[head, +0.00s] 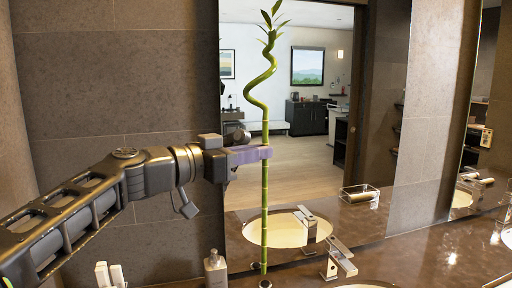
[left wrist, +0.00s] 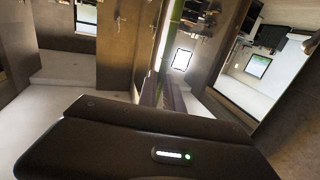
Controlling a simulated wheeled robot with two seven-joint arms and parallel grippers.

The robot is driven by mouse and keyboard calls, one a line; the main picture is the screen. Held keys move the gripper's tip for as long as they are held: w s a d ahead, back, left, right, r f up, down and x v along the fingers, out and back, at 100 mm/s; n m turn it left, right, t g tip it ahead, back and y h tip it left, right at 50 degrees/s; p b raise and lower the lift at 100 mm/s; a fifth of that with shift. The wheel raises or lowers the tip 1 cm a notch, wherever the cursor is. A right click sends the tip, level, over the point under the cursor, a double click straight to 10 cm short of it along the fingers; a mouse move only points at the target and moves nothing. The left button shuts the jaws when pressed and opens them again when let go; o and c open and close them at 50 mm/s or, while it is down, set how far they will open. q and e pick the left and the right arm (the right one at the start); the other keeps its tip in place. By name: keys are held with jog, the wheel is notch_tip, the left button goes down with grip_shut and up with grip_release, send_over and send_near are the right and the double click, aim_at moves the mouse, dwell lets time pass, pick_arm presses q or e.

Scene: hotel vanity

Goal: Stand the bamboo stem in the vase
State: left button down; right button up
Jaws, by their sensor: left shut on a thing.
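The bamboo stem (head: 264,205) is tall, green and close to upright, with a spiral upper part and leaves at the top. My left gripper (head: 264,153), with purple fingers, is shut on the stem around its middle. The stem's lower end is near the bottom of the head view, just above a small dark round thing (head: 264,284). This may be the vase's mouth, but it is cut off by the frame edge. I cannot tell whether the stem's end is inside it. In the left wrist view the purple fingers (left wrist: 172,98) show beyond the wrist housing.
A soap bottle (head: 215,270) stands left of the stem's foot, with white items (head: 110,275) farther left. A faucet (head: 338,262) and basin are to the right on the brown counter (head: 420,262). A mirror behind reflects a basin, a clear box and the room.

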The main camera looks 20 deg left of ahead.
aim_at(264, 173)
pick_arm(q)
jog(key=shift+s+f+b, duration=0.15)
jog(key=shift+f+b, duration=0.2)
jog(key=shift+f, duration=0.2)
jog(key=shift+s+f+b, duration=0.15)
jog(key=shift+f+b, duration=0.15)
jog(key=shift+f, duration=0.2)
jog(key=shift+f+b, duration=0.6)
jog(key=shift+f, duration=0.65)
jog(key=shift+d+b, duration=0.1)
jog(key=shift+b, duration=0.85)
dwell(0.7)
